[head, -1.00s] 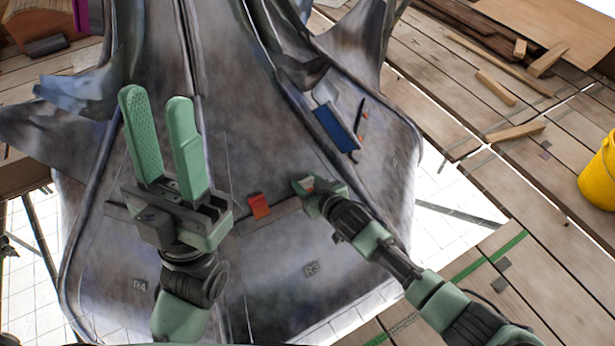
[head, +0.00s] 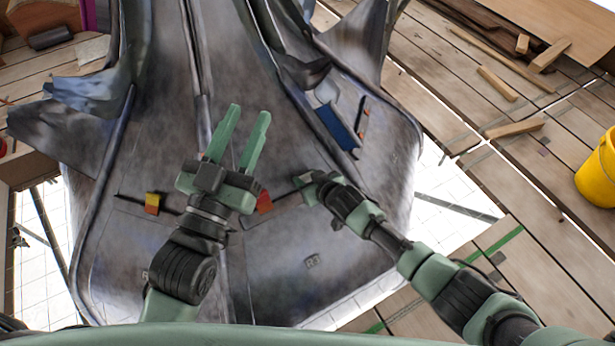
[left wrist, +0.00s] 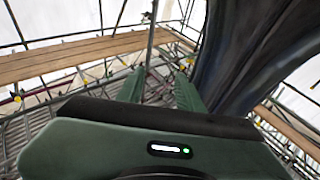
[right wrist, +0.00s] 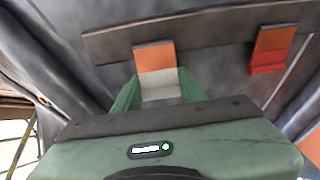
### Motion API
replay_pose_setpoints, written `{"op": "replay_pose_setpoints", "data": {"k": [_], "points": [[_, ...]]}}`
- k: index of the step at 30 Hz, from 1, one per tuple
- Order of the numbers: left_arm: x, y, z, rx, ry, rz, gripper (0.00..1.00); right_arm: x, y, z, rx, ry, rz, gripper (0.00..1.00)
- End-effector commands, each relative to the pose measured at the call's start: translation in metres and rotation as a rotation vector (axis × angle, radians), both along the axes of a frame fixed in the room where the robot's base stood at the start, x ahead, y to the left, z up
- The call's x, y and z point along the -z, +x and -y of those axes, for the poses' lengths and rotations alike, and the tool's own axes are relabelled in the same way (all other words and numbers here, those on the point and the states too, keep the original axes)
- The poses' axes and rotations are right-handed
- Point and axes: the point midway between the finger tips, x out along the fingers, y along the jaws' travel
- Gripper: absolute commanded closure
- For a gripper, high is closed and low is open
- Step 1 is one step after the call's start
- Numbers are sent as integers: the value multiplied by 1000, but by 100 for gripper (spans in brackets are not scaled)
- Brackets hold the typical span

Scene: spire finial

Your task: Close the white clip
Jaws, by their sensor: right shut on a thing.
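The white clip (right wrist: 160,86) shows in the right wrist view, with a whitish lower part below an orange patch on a brown strip. It sits between the fingers of my right gripper (right wrist: 157,97), which is shut on it. In the head view my right gripper (head: 304,184) is at the right end of the strip on the grey spire skin, and the clip is hidden there. My left gripper (head: 250,112) is open and empty, left of the right one, fingers pointing up the spire. Its fingers also show apart in the left wrist view (left wrist: 160,88).
A red clip (head: 265,202) lies just left of my right gripper, and a yellow clip (head: 152,203) is further left. A blue panel (head: 337,128) is up and right. A yellow bucket (head: 597,175) stands on the planks at the right.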

Motion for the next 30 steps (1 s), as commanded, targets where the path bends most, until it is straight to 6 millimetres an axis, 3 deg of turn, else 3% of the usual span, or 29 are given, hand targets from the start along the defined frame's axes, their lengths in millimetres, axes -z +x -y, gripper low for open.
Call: {"op": "replay_pose_setpoints", "data": {"k": [9,10,12,24,30], "points": [[1,0,0,0,0,-2,64,0,0,0,-1,1,1,100],[0,0,0,0,1,-1,64,0,0,0,-1,1,1,54],[0,0,0,0,1,-1,64,0,0,0,0,1,1,37],[1,1,0,-1,4,-14,64,-2,-1,1,0,0,0,37],[34,6,-4,-11,51,-191,64,-10,-10,7,0,1,-1,37]]}}
